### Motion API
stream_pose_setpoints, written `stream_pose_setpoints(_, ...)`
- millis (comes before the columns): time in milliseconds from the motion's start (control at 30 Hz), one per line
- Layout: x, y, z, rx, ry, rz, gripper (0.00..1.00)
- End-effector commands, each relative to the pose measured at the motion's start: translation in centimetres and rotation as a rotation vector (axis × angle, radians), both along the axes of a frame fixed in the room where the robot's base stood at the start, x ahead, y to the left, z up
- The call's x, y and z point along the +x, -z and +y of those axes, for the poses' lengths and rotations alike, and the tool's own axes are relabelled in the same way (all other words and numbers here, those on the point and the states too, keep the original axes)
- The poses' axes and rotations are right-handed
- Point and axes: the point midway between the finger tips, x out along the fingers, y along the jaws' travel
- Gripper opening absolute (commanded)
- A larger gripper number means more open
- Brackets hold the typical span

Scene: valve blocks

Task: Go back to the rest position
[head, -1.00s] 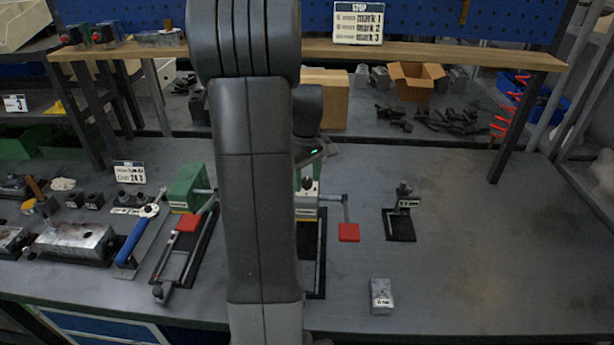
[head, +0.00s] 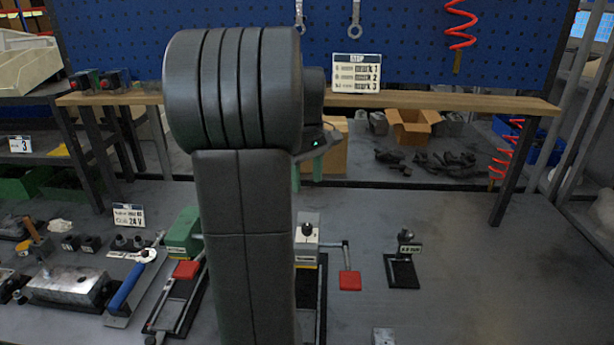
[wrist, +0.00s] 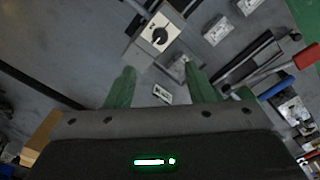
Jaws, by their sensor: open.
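My gripper (wrist: 160,78) is open and empty in the wrist view, its two green fingers spread apart above the bench. Below and beyond them is a pale block with a black knob (wrist: 160,36). In the head view my arm stands upright in the middle and hides most of the gripper. Only part of its green fingers (head: 319,165) shows to the right of the arm, above the bench. The knob block (head: 307,232) stands on the bench just right of the arm, with a red-ended lever (head: 350,281) beside it. The gripper is apart from it.
A wooden shelf (head: 470,100) crosses the back of the bench, with a sign (head: 357,73) on it. A green block (head: 183,233), a blue-handled tool (head: 126,285) and a metal block (head: 70,286) lie left. A small fixture (head: 403,265) stands right. The bench's right side is clear.

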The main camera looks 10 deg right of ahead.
Motion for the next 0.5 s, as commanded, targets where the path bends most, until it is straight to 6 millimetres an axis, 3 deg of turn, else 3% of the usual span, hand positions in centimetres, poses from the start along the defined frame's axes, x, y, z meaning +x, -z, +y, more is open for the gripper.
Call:
stream_pose_setpoints(333,0.0,0.0,0.0,0.0,0.0,0.001,0.49)
stream_pose_setpoints(500,0.0,1.4,0.0,0.0,0.0,0.004,0.49)
